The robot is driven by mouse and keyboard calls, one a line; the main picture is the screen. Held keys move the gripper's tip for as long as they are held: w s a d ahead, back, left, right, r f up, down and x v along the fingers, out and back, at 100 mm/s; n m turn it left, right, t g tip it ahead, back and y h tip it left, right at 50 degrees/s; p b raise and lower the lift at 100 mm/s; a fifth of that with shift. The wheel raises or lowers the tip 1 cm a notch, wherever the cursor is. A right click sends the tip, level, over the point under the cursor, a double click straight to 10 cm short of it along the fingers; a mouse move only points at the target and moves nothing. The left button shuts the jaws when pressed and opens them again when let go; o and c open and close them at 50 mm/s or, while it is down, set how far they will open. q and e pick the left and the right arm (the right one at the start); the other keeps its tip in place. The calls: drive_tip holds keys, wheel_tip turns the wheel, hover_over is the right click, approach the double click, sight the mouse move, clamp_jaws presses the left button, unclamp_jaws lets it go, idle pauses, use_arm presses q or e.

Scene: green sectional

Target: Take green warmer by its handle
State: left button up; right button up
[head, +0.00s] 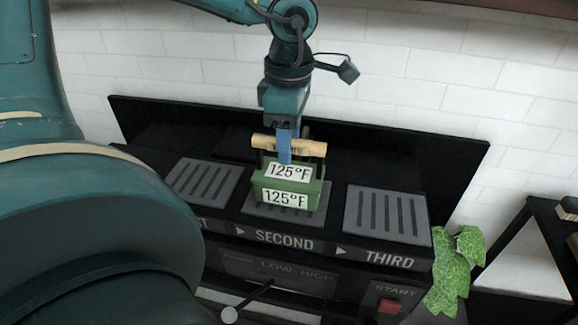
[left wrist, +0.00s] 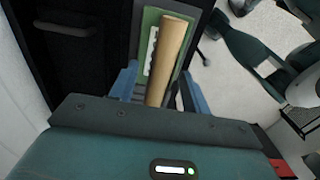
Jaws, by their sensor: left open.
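The green warmer (head: 287,196), with two white "125°F" labels, sits on the middle pad above the word "SECOND". Its light wooden handle (head: 310,148) runs crosswise on top. My left gripper (head: 285,150) points down at the handle from above, its blue finger overlapping the handle's middle. In the left wrist view, the open blue fingers (left wrist: 158,88) stand on either side of the wooden handle (left wrist: 169,60), with part of the green warmer (left wrist: 146,38) behind. I cannot tell whether either finger touches the handle. My right gripper is not in view.
The black station has a grey slatted pad on the left (head: 203,184) and another on the right (head: 388,213) above "THIRD". A black back panel (head: 400,150) rises behind. A red START button (head: 389,306) is at the front.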

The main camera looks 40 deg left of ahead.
sight(289, 170)
use_arm(q)
drive_tip(key=shift+f, duration=1.55)
drive_tip(key=shift+c, duration=0.4)
clamp_jaws()
drive_tip(key=shift+r, duration=0.1)
